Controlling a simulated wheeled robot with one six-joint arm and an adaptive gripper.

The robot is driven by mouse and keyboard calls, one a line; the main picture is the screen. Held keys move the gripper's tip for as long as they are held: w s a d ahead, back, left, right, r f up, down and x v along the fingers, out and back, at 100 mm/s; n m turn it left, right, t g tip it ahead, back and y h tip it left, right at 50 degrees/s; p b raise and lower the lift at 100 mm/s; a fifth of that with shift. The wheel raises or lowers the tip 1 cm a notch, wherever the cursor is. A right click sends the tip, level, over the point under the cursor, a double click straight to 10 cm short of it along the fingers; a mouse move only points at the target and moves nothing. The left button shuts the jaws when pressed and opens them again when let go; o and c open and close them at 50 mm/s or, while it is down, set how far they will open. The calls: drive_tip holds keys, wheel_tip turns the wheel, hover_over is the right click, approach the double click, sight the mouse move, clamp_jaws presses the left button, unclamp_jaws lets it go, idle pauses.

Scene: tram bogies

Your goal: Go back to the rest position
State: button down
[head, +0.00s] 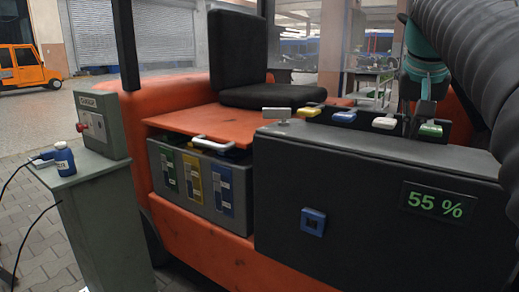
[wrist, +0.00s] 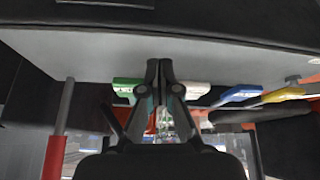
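My gripper (head: 426,108) hangs at the upper right in the head view, close to the green-topped piece (head: 430,130) on the dark box. In the wrist view my gripper (wrist: 159,64) has its two dark fingers together, with nothing visible between them. A green piece (wrist: 126,84) and a white piece (wrist: 195,88) show on either side of the fingers. I cannot tell whether the fingers touch either one. Part of my arm and its ribbed hose cover the upper right of the head view.
The dark box carries a "55 %" display (head: 436,202) and a blue socket (head: 313,221). White, blue and yellow pieces line its top. A battery case (head: 200,183) sits in the orange vehicle, beside a black seat (head: 270,96).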

drive_tip(key=shift+n+y, duration=0.3)
drive_tip(key=shift+n, duration=0.4)
drive_tip(key=f, duration=0.2)
drive_tip(key=a+f, duration=0.1)
drive_tip(key=f, duration=0.2)
drive_tip(key=a+f, duration=0.1)
drive_tip(key=f, duration=0.1)
drive_tip(key=shift+s+a+f, duration=0.1)
drive_tip(key=shift+s+f, duration=0.05)
drive_tip(key=shift+s, duration=0.15)
drive_tip(key=s+a+f+n, duration=0.1)
drive_tip(key=s+a+f, duration=0.2)
drive_tip(key=s+f, duration=0.3)
drive_tip(key=s+a+f+n+y, duration=0.1)
drive_tip(key=s+a+f, duration=0.3)
drive_tip(key=f, duration=0.5)
drive_tip(key=s+a+f+n+y, duration=0.1)
drive_tip(key=s+a+f, duration=0.3)
drive_tip(key=s+f, duration=0.3)
drive_tip(key=shift+s+f+n+t, duration=0.3)
drive_tip(key=shift+s, duration=0.2)
